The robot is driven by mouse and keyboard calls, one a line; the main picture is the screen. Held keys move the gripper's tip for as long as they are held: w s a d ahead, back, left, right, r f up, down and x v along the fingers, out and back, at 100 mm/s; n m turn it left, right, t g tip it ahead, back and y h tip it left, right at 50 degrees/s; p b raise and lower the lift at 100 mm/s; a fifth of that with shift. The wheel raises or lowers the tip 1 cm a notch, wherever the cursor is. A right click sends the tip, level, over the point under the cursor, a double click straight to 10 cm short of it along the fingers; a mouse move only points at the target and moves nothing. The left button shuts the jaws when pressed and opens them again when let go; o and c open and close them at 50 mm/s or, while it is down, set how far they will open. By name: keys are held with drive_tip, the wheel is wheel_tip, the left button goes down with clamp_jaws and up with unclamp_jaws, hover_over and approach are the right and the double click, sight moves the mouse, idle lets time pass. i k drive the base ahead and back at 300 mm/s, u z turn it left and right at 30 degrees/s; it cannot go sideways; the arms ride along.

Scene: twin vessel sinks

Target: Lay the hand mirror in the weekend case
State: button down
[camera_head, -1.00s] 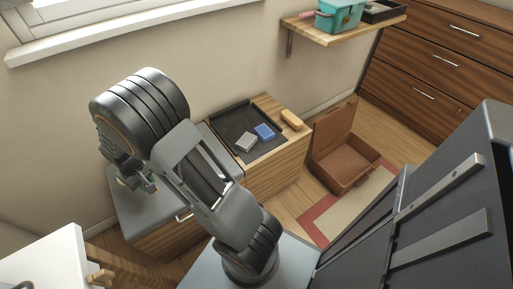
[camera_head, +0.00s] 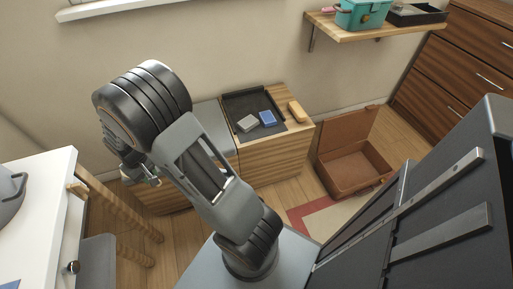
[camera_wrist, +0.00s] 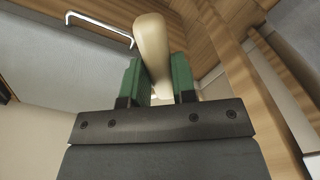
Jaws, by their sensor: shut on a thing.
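The weekend case (camera_head: 352,172) is a brown case standing open on the floor, right of centre in the head view, its lid raised at the back. It looks empty. My gripper (camera_wrist: 156,78) has green fingers and is shut on a smooth cream handle, which I take to be the hand mirror (camera_wrist: 152,42). The rest of that piece is hidden. In the head view my gripper (camera_head: 148,178) hangs low at the left, well apart from the case, and what it holds cannot be made out there.
A wooden cabinet (camera_head: 275,158) left of the case bears a black tray (camera_head: 245,103) with a grey block and a blue block (camera_head: 267,118), and a yellowish block (camera_head: 296,111). A white table (camera_head: 40,215) stands at left. A shelf (camera_head: 375,32) hangs above.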

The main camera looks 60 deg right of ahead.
sight(348, 173)
drive_tip(key=z, duration=0.05)
drive_tip(key=k, duration=2.25)
drive_tip(key=z, duration=1.55)
drive_tip(key=i, duration=1.65)
drive_tip(key=u, duration=0.05)
